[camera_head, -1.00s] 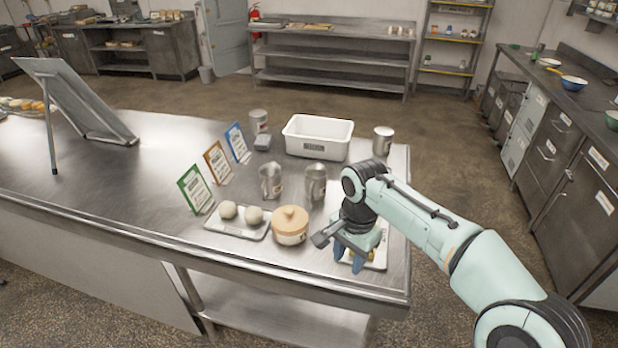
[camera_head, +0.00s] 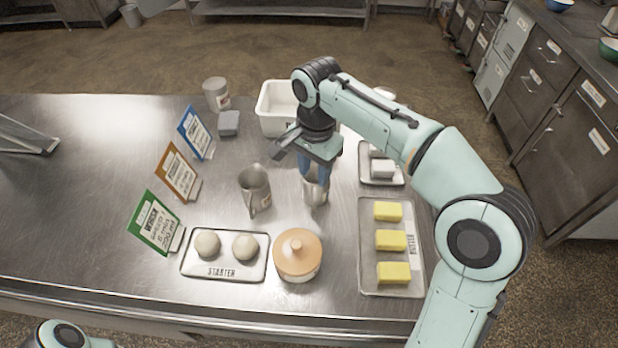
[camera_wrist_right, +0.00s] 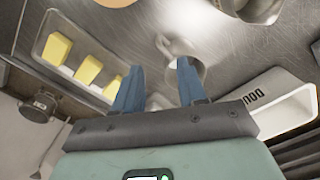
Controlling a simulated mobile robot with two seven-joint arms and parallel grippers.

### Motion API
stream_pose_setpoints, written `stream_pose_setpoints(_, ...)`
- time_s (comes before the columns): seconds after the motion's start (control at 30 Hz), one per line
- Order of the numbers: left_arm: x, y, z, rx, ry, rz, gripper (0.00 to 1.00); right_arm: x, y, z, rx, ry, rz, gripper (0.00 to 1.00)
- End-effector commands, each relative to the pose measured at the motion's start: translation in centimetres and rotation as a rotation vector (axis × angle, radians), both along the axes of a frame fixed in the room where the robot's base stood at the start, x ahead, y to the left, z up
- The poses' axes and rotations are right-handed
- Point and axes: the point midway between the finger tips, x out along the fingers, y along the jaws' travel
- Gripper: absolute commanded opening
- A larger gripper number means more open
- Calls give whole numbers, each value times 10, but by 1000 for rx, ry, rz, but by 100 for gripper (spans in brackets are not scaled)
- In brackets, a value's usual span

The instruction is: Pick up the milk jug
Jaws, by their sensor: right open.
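Two metal jugs stand upright side by side on the steel table. The left jug (camera_head: 255,193) has a label and a handle; the right jug (camera_head: 317,192) is partly hidden by my right gripper (camera_head: 315,172). I cannot read which one is the milk jug. The right gripper points down over the right jug, its blue fingers at the jug's mouth. In the right wrist view, the open fingers (camera_wrist_right: 160,80) are apart, with the right jug (camera_wrist_right: 187,64) just beyond them. I cannot tell whether they touch it. My left gripper is out of view.
A lidded crock (camera_head: 298,256) and a starter tray (camera_head: 225,270) stand in front. A butter tray (camera_head: 388,283) lies at right, with a smaller tray (camera_head: 373,151) behind it. A white bin (camera_head: 270,115) stands behind the jugs, card signs (camera_head: 178,172) at left.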

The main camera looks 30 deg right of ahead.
Motion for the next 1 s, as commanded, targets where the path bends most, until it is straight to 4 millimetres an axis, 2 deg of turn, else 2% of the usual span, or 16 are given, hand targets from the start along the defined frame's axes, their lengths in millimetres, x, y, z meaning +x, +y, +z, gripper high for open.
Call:
stream_pose_setpoints(0.03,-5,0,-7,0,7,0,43,-2,0,-15,-1,7,0,41)
stream_pose_setpoints(0.1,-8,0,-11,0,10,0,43,-2,0,-30,-1,7,0,41)
stream_pose_setpoints(0.3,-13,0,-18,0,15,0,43,-1,0,-61,-1,6,1,41)
stream_pose_setpoints(0.53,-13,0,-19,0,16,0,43,1,0,-77,0,4,1,41)
stream_pose_setpoints(0.8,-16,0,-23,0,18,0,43,4,-2,-115,0,4,1,41)
stream_pose_setpoints(1.0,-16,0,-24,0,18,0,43,4,-2,-120,0,1,1,41)
